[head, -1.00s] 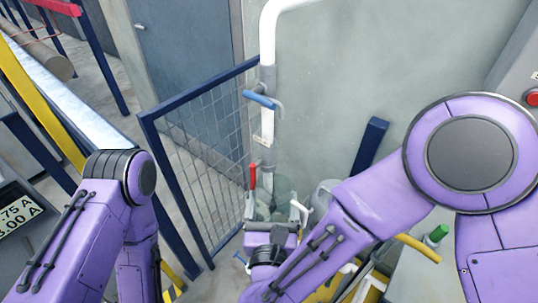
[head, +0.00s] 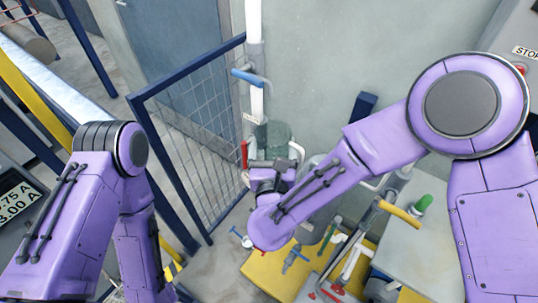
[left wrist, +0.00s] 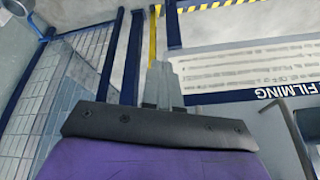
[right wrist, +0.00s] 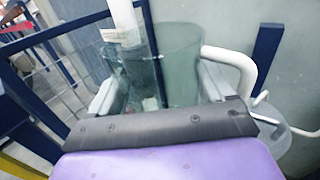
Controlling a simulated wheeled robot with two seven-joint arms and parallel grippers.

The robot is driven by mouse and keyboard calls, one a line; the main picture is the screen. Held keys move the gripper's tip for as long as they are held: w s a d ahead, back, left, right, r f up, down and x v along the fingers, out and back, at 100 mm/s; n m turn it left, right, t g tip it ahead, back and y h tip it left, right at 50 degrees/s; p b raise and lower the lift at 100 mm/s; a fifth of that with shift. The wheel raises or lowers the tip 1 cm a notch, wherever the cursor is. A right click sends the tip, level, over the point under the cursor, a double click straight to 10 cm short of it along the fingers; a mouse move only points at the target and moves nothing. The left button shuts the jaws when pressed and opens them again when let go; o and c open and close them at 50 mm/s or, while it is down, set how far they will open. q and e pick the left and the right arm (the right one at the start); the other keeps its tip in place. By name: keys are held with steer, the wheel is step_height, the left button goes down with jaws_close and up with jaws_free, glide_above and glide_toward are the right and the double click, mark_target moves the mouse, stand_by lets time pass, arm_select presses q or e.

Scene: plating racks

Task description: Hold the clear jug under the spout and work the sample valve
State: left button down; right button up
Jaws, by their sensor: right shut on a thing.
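The clear jug (head: 278,132) is greenish and see-through, beside the lower white pipe by the wall. My right gripper (head: 277,160) is shut on it; its fingers flank the jug (right wrist: 178,65) in the right wrist view. The white pipe (right wrist: 123,20) comes down at the jug's left side there; I cannot tell if its end is over the opening. On the pipe are a blue lever (head: 250,77) and, lower, a red lever (head: 244,152). Which is the sample valve is unclear. My left gripper (left wrist: 160,68) is shut and empty, away from the pipe.
A blue mesh fence (head: 195,125) stands close left of the pipe. A yellow tray (head: 262,272) with several valves and pipes lies below my right arm. A yellow handle (head: 399,214) and green cap (head: 421,203) are at the right. A grey wall is behind.

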steer(key=shift+w+d, duration=0.1)
steer(key=shift+w, duration=0.15)
steer(key=shift+w+f, duration=0.1)
steer(key=shift+w, duration=0.55)
steer(key=shift+s+d, duration=0.1)
steer(key=shift+s, duration=0.15)
